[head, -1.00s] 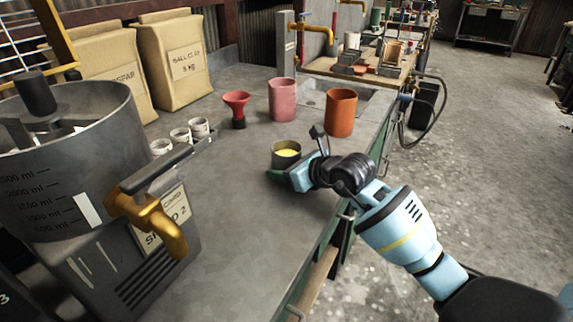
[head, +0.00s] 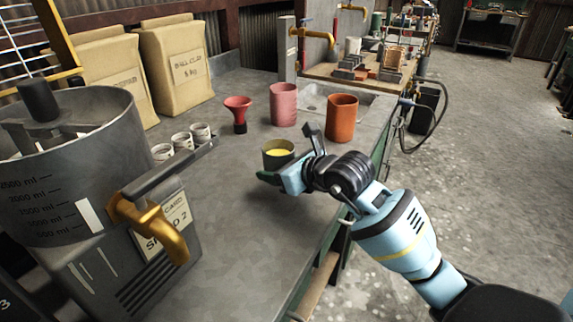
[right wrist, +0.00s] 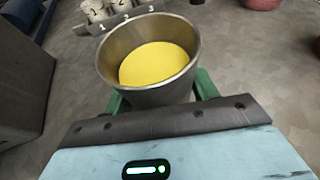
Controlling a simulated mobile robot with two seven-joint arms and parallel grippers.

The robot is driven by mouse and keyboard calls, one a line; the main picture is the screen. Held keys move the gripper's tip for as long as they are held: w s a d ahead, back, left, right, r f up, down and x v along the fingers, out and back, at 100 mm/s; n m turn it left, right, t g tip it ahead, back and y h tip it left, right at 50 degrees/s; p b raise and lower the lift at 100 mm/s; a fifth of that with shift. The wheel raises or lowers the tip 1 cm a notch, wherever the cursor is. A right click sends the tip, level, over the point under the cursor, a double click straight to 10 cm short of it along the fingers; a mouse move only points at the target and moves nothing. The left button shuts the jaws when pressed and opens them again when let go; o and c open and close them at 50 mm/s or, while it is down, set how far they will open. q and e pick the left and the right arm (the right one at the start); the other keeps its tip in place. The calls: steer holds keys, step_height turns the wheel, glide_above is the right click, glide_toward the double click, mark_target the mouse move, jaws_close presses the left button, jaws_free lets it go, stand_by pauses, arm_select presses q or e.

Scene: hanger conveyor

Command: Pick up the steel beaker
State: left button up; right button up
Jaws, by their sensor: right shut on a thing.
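The steel beaker (head: 279,152) is a short grey metal cup with yellow content inside. My right gripper (head: 272,176) is shut on it, with the green fingers around its lower part. In the right wrist view the beaker (right wrist: 150,94) stands between the two green fingers (right wrist: 160,104), mouth up and roughly upright. I cannot tell whether its base touches the bench. My left gripper is not in view.
On the grey bench (head: 235,245) stand a red funnel (head: 238,108), a pink cup (head: 284,104) and an orange cup (head: 341,118). A large grey mixer with a brass tap (head: 150,225) is at left, beside small numbered cups (head: 182,142). A sink (head: 318,98) lies behind.

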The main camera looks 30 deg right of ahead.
steer(key=s+a, duration=0.1)
steer(key=a, duration=0.1)
steer(key=s+a, duration=0.2)
steer(key=a, duration=0.1)
steer(key=s+a+r, duration=0.1)
steer(key=a, duration=0.2)
steer(key=shift+s+a, duration=0.1)
steer(key=shift+s, duration=0.3)
steer(key=b, duration=0.2)
steer(key=shift+s+a+b, duration=0.1)
steer(key=shift+a+b, duration=0.2)
steer(key=shift+a, duration=0.1)
steer(key=shift+s+a+b, duration=0.2)
steer(key=shift+a+b, duration=0.1)
steer(key=shift+b, duration=0.55)
steer(key=shift+s+a+r+b, duration=0.1)
steer(key=shift+s+a+b, duration=0.2)
steer(key=shift+b, duration=0.6)
steer(key=shift+s, duration=0.1)
